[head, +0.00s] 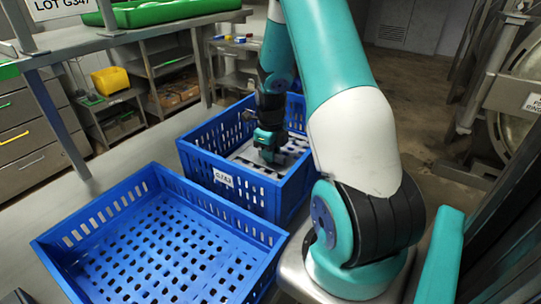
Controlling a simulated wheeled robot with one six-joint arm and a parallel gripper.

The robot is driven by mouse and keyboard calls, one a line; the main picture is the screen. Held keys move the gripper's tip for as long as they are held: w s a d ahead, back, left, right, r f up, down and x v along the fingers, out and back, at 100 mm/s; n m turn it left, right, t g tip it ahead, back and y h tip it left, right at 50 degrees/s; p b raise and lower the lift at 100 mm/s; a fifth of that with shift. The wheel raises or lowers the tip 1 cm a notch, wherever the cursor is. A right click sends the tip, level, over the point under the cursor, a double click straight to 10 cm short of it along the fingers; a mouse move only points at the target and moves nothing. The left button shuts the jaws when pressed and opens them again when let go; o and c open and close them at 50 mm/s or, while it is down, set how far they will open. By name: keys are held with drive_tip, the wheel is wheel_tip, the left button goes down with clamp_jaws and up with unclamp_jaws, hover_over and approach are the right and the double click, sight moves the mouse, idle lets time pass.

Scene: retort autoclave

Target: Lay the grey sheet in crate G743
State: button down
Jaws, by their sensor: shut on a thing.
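The blue crate G743 (238,188) stands behind the nearer crate, with a white label on its front wall that appears to read G743. Inside it a light grey sheet (247,150) with dark openings shows around my gripper. My gripper (268,155) reaches down from above into the crate and is shut on the grey sheet. The fingertips are small and partly hidden by the gripper body. I cannot tell whether the sheet lies flat on the crate's bottom. The crate's right side is partly hidden by my arm.
An empty blue crate (160,248) stands in front at the left. Behind it are a grey rack with a green tray (160,12), drawers (30,140) and a shelf with a yellow bin (111,80). At the right stands a round metal vessel (515,125).

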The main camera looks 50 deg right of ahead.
drive_tip(key=shift+f, duration=0.5)
drive_tip(key=shift+f, duration=0.1)
drive_tip(key=c, duration=1.1)
unclamp_jaws()
wheel_tip(320, 180, up, 12)
drive_tip(key=b, duration=0.1)
drive_tip(key=w+a+r+n, duration=0.2)
drive_tip(key=a+r+n, duration=0.1)
drive_tip(key=a+n, duration=0.6)
drive_tip(key=s+a+r+n+t+y, duration=0.1)
drive_tip(key=a+r+n, duration=0.1)
drive_tip(key=a+n, duration=0.45)
drive_tip(key=s+a+r+n+y, duration=0.1)
drive_tip(key=s+a+r+n, duration=0.1)
drive_tip(key=a+n, duration=0.4)
drive_tip(key=s+a+r+n+g+y, duration=0.1)
drive_tip(key=s+a+r+n+y, duration=0.1)
drive_tip(key=s+a+n, duration=1.2)
drive_tip(key=a+n, duration=0.3)
drive_tip(key=n, duration=0.4)
drive_tip(key=shift+r, duration=0.35)
